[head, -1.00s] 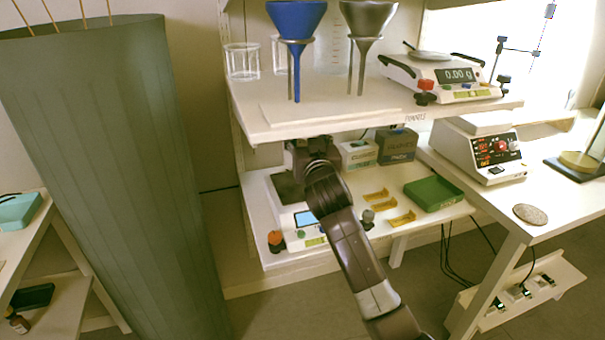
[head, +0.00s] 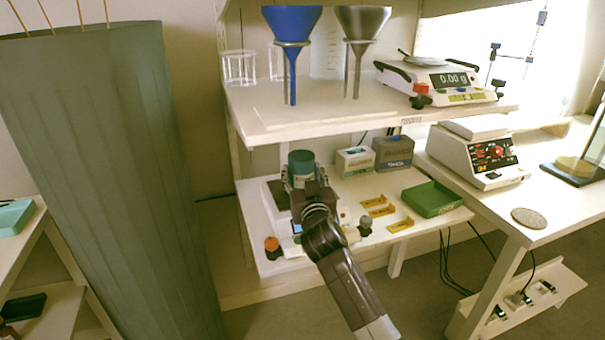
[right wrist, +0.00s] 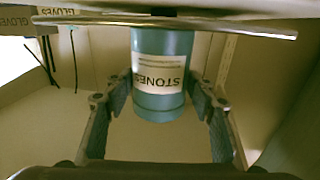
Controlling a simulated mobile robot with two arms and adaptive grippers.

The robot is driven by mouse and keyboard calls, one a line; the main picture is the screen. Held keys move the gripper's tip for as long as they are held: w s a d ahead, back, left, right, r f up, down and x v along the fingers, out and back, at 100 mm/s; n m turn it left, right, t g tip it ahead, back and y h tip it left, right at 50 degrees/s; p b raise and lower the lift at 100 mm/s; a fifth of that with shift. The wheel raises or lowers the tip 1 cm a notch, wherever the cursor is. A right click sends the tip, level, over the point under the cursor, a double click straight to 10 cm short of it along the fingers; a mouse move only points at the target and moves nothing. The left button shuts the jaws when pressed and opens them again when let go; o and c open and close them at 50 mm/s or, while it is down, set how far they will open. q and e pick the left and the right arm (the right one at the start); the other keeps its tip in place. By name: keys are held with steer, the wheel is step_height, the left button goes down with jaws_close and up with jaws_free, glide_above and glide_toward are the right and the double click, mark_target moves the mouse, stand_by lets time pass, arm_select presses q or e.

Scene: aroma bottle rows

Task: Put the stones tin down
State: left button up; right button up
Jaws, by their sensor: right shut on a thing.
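The stones tin (head: 301,161) is a teal cylinder standing upright at the left of the lower shelf, above the scale (head: 277,196). My right gripper (head: 302,182) is shut on it from the front. In the right wrist view the tin (right wrist: 160,102) has a white label reading STONES, upside down in that picture, between my two fingers (right wrist: 158,100). There its base end meets the thin plate (right wrist: 200,24) at the top of the picture; I cannot tell whether it rests on it. My arm hides much of the scale. My left gripper is out of view.
The upper shelf (head: 360,118) overhangs behind the tin and carries funnels and a balance (head: 440,82). A large green-grey bin (head: 110,180) stands left.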

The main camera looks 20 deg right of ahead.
steer(key=shift+r, duration=0.15)
steer(key=o, duration=1.8)
steer(key=shift+c, duration=0.2)
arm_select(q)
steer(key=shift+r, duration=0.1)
arm_select(e)
steer(key=shift+s, duration=0.35)
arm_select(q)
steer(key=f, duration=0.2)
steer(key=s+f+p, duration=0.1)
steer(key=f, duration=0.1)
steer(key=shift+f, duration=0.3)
arm_select(e)
steer(key=s+a, duration=0.1)
steer(key=s, duration=1)
steer(key=shift+s+a, duration=0.15)
steer(key=shift+a, duration=0.15)
